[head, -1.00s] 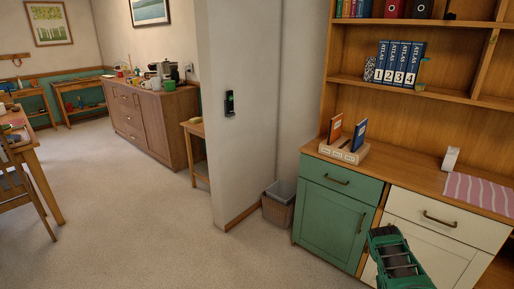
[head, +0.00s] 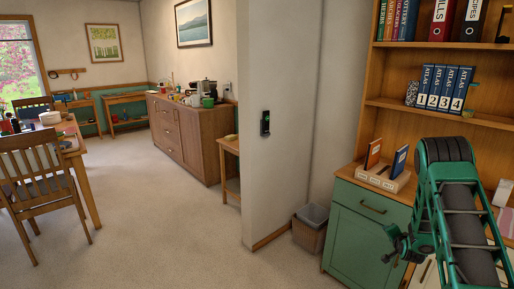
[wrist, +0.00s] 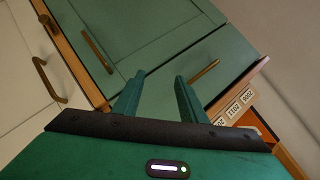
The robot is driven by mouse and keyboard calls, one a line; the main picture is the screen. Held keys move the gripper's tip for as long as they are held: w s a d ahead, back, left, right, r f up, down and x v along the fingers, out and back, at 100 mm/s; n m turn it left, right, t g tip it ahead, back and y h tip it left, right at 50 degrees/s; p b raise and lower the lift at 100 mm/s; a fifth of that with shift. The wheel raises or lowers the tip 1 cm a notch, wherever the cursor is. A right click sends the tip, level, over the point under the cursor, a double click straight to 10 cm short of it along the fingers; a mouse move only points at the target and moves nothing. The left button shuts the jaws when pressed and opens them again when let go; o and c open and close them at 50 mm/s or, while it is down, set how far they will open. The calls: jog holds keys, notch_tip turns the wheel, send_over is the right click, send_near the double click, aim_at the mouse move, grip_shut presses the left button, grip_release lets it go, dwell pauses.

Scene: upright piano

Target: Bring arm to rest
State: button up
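My green arm (head: 455,205) is raised at the right of the head view, in front of the bookcase and cabinet. My gripper (head: 393,248) is at its left side, small and partly unclear in that view. In the wrist view my gripper (wrist: 158,88) has two green fingers spread apart with nothing between them, so it is open and empty. Behind the fingers is the green cabinet front (wrist: 150,35) with its handles, seen tilted. In the head view the green cabinet (head: 358,228) is just left of my gripper.
A wooden block holding two books (head: 384,176) stands on the cabinet top. Numbered atlases (head: 445,88) fill part of a shelf above. A waste bin (head: 309,228) stands left of the cabinet. Open carpet (head: 180,240) lies to the left, with a chair (head: 45,175) beyond.

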jog(key=s+a+r+n+g+y, duration=0.1)
jog(key=s+a+r+n, duration=0.2)
jog(key=a+r, duration=0.5)
jog(key=s+a+r+n+g+y, duration=0.1)
jog(key=s+a+r+n, duration=0.15)
jog(key=a+r, duration=0.55)
jog(key=s+a+r+n+g+y, duration=0.1)
jog(key=s+a+r+n, duration=0.1)
jog(key=s+a+r, duration=0.35)
jog(key=s+a+r+n+g, duration=0.25)
jog(key=s+r, duration=0.35)
jog(key=s, duration=0.4)
jog(key=s+a+r+n+g, duration=0.1)
jog(key=s+a+r+n, duration=0.1)
jog(key=s, duration=0.7)
jog(key=s+a+r+n+g, duration=0.1)
jog(key=s+a+r+n, duration=0.1)
jog(key=s, duration=0.6)
jog(key=s+d+f+m+g, duration=0.1)
jog(key=s+d+m+g, duration=0.1)
jog(key=s+d, duration=0.3)
jog(key=s+d+f+m+g, duration=0.1)
jog(key=s+d+m, duration=0.3)
jog(key=s, duration=0.7)
jog(key=shift+d+f+m+g+y, duration=0.2)
jog(key=shift+d+m+g+y, duration=0.15)
jog(key=shift+d+g, duration=0.5)
jog(key=shift+s+d+t, duration=0.1)
jog(key=shift+d+t, duration=0.05)
jog(key=shift+t, duration=0.15)
